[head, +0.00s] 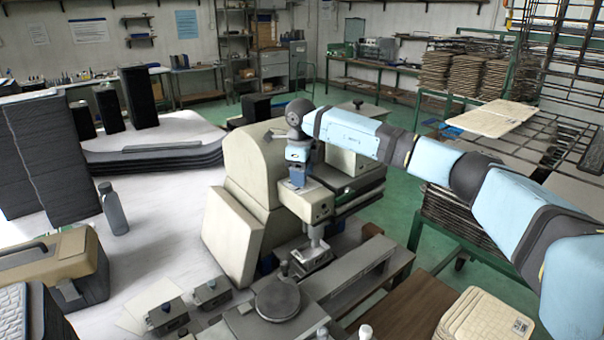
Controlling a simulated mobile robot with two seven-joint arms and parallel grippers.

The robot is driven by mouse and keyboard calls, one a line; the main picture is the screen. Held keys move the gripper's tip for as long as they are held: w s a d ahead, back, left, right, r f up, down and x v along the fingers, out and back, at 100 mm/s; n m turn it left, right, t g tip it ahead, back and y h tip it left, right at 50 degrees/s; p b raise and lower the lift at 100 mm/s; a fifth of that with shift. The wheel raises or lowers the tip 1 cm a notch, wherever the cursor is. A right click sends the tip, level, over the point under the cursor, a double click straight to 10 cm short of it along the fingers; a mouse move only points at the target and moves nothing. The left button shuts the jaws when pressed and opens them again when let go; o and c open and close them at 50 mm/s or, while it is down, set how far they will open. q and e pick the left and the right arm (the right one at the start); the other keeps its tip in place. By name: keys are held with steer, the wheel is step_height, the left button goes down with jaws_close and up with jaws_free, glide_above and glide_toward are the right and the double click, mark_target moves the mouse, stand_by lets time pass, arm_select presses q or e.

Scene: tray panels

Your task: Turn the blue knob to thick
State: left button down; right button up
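A cream machine (246,165) stands in the middle of the head view, with a box-shaped head (305,203) at its front. My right arm reaches in from the right and bends down over this head. My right gripper (298,180) points down at the top of the head, touching it or just above it. Its fingers are too small and dark to show whether they are open or shut. I cannot make out the blue knob apart from the blue wrist parts; the gripper may hide it. No thickness marking is readable. My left gripper is not in view.
Below the head are a round dark disc (278,300) and small grey blocks (212,292). A grey bottle (113,210) and a beige case (52,258) stand at left. Stacked panels (155,160) lie behind. A cream tray stack (484,318) is at lower right.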

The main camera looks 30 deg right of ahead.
steer(key=shift+r, duration=0.1)
step_height(320, 180, up, 14)
steer(key=b, duration=0.1)
steer(key=shift+s+a+f, duration=0.2)
steer(key=shift+a, duration=0.05)
steer(key=shift+f, duration=0.1)
stand_by(0.5)
